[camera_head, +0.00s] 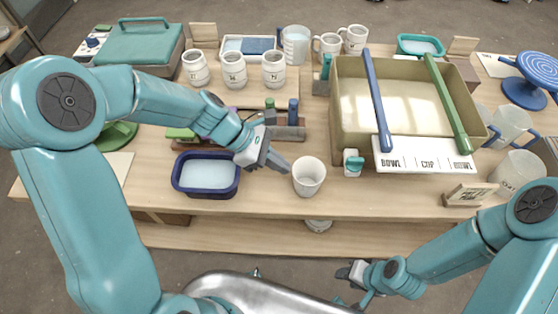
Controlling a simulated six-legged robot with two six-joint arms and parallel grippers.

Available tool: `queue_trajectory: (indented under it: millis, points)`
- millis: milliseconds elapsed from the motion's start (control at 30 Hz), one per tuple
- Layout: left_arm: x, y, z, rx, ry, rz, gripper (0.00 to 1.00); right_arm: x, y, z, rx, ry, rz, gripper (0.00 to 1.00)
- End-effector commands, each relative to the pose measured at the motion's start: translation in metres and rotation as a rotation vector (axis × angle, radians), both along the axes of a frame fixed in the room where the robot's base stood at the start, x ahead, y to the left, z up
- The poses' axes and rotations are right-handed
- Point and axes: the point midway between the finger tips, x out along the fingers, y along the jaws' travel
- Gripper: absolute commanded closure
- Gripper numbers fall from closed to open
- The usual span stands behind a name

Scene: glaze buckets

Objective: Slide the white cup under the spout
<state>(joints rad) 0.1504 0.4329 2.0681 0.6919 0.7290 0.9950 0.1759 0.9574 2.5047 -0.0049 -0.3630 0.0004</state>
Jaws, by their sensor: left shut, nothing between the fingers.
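The white cup (308,178) stands upright near the front edge of the wooden table. My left gripper (284,166) is shut and empty, with its fingertips just left of the cup; I cannot tell if they touch it. The teal spout (353,164) sticks out low on the front of the large glaze bucket (338,120), to the right of the cup. My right gripper (348,272) hangs low in front of the table, away from the cup; its fingers are too small to read.
A blue tray (180,180) lies left of my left gripper. Blue and green sticks rest across the bucket, beside a "BOWL CUP BOWL" card (424,154). White jars (234,70) and mugs (355,39) stand behind. The tabletop between cup and spout is clear.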

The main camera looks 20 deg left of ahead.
Motion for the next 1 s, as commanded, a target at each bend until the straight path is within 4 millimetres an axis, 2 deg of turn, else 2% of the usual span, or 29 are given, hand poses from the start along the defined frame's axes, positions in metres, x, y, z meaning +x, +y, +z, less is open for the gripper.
queue_trajectory:
  millis: [333, 467, 600, 700, 833, 1000]
  points:
    - [0.001, -0.003, 0.0, 0.0, 0.001, -0.001, 1.0, 0.0, 0.0, 0.0, 0.0, 0.0, 0.0, 0.57]
    - [0.004, -0.027, 0.0, -0.001, 0.001, -0.005, 1.0, 0.0, 0.0, 0.001, 0.0, 0.0, 0.0, 0.57]
    - [0.009, -0.062, 0.0, -0.001, 0.0, -0.006, 1.0, 0.0, 0.0, 0.002, 0.0, 0.0, 0.0, 0.57]
    - [0.012, -0.082, 0.001, -0.001, 0.0, -0.003, 1.0, 0.0, 0.0, 0.003, 0.0, 0.0, 0.0, 0.57]
    - [0.014, -0.094, 0.0, -0.001, 0.001, -0.001, 1.0, 0.0, 0.0, 0.003, 0.0, 0.0, 0.0, 0.57]
    - [0.014, -0.096, 0.0, 0.0, 0.0, 0.001, 1.0, 0.0, 0.0, 0.003, 0.0, 0.0, 0.0, 0.57]
